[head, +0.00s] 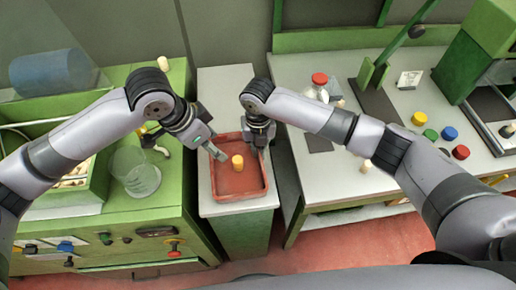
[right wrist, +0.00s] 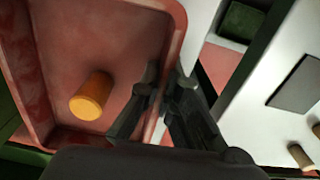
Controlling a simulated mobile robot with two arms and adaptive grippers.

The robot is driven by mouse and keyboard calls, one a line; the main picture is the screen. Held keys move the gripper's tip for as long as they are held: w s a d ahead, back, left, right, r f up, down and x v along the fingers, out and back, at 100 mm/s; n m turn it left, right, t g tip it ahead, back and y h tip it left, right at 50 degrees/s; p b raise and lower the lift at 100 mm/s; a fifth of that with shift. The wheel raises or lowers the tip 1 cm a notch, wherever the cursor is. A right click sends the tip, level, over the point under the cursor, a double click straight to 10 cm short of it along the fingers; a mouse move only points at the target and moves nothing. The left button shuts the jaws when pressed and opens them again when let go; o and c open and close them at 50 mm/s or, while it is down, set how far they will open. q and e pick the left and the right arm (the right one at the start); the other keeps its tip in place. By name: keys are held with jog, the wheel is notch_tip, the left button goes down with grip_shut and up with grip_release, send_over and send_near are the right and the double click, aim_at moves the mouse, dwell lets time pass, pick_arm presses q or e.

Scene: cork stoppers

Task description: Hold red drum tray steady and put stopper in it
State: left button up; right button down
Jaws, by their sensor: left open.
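The red drum tray (head: 240,195) rests on the narrow white-topped stand in the middle; it also fills the left of the right wrist view (right wrist: 95,30). An orange-yellow stopper (head: 237,162) is inside the tray, on its floor, and shows in the right wrist view (right wrist: 90,96). My left gripper (head: 218,153) is open at the tray's left side, just left of the stopper and apart from it. My right gripper (head: 257,146) is at the tray's right wall; in the right wrist view its fingers (right wrist: 165,85) straddle the wall and appear closed on it.
A glass beaker (head: 135,172) stands on the green cabinet at left. On the right bench are a red-capped bottle (head: 319,85), a pale stopper (head: 366,166) near the front edge, and several coloured caps (head: 450,133). Gaps separate the stand from the furniture on both sides.

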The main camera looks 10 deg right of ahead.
jog(key=c, duration=2.3)
grip_release()
jog(key=o, duration=0.6)
jog(key=shift+r, duration=0.1)
notch_tip(320, 180, up, 12)
jog(key=shift+f, duration=0.1)
